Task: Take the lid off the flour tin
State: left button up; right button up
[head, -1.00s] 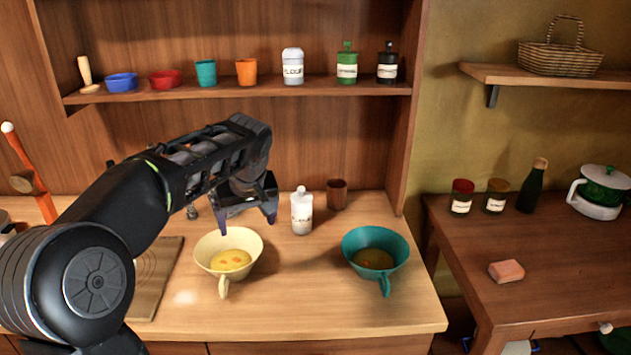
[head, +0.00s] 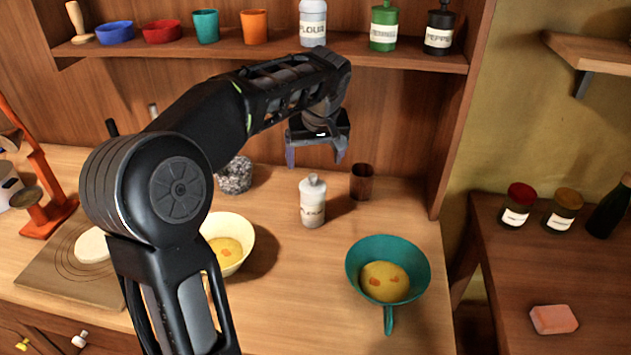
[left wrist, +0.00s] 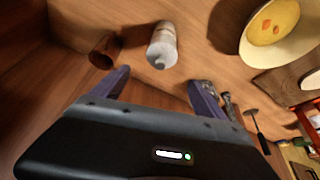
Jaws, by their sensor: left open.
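A white tin (head: 312,208) with a knobbed lid (head: 313,183) stands upright on the counter; its label is blurred but seems to read flour. The lid is on it. A second white tin (head: 312,22), labelled FLOUR, stands on the wall shelf. My left gripper (head: 316,160) is open and empty, above the counter tin and apart from it, fingers pointing down. In the left wrist view the counter tin (left wrist: 163,42) shows beyond the gap between the open fingers (left wrist: 158,82), its knob towards me. My right gripper is not in view.
A brown cup (head: 361,183) stands just right of the counter tin. A teal bowl (head: 412,253) and a cream bowl (head: 243,232), both with yellow contents, are nearer. A grey speckled object (head: 235,176) is to the left. The shelf (head: 270,57) overhangs the back.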

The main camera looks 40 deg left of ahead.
aim_at(313, 174)
pick_arm(q)
jog(key=shift+x, duration=1.4)
jog(key=shift+w, duration=0.1)
jog(key=p+x, duration=0.2)
jog(key=x, duration=0.2)
jog(key=shift+a+f, duration=0.1)
jog(key=shift+f, duration=0.2)
jog(key=shift+w+f, duration=0.1)
jog(key=shift+f, duration=0.15)
jog(key=c, duration=1.4)
notch_tip(313, 174, up, 10)
jog(key=shift+r+b, duration=0.1)
jog(key=shift+b, duration=0.45)
